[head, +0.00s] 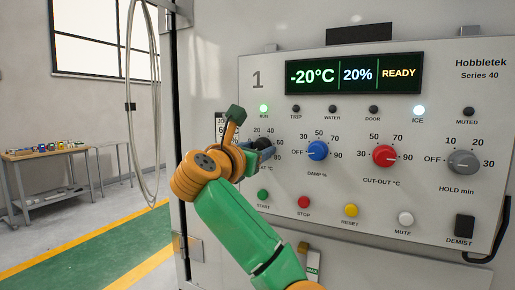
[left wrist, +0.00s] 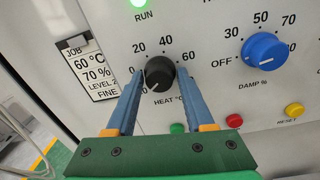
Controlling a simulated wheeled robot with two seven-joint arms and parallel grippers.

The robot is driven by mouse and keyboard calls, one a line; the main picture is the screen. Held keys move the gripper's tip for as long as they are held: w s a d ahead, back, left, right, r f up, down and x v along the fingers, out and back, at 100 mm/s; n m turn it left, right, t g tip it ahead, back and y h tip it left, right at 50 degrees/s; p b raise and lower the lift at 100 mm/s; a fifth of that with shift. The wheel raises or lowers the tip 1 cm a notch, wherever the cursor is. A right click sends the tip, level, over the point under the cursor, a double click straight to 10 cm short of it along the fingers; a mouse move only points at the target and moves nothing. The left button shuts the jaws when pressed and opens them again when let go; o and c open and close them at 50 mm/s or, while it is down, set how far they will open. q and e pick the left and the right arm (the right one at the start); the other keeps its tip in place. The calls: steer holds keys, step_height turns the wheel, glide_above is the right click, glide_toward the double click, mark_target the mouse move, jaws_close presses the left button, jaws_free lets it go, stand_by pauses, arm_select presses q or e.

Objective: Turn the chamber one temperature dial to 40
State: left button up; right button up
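The black HEAT °C dial (left wrist: 160,74) of chamber one shows between my left gripper's fingertips in the left wrist view. Its white pointer line slants to the lower left, near the low end of its scale. The 40 mark sits just above the dial, right of the 20. In the head view the dial (head: 262,144) is partly hidden by my left gripper (head: 257,150). The blue fingers lie one on each side of the dial, very close to it. I cannot tell whether they touch it. My right gripper is out of view.
The display (head: 353,74) reads -20°C, 20% and READY. A blue DAMP % dial (head: 318,150) is right of the heat dial, then a red CUT-OUT dial (head: 384,156). Coloured buttons run below. A job card (left wrist: 92,67) reads 60 °C, 70 %, LEVEL 2, FINE.

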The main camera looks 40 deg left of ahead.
arm_select(q)
jaws_close()
steer(key=shift+m, duration=0.4)
steer(key=shift+a+f+m+t+h+b, duration=0.2)
steer(key=shift+m+b, duration=1)
steer(key=shift+m, duration=3.8)
steer(key=shift+d+r+m+h+b, duration=0.2)
steer(key=shift+m+b, duration=1.05)
steer(key=shift+m, duration=3.75)
steer(key=shift+a+f+m+t+h+b, duration=0.25)
steer(key=shift+m+b, duration=0.95)
steer(key=shift+m, duration=3.8)
steer(key=shift+d+r, duration=0.1)
steer(key=shift+d, duration=0.05)
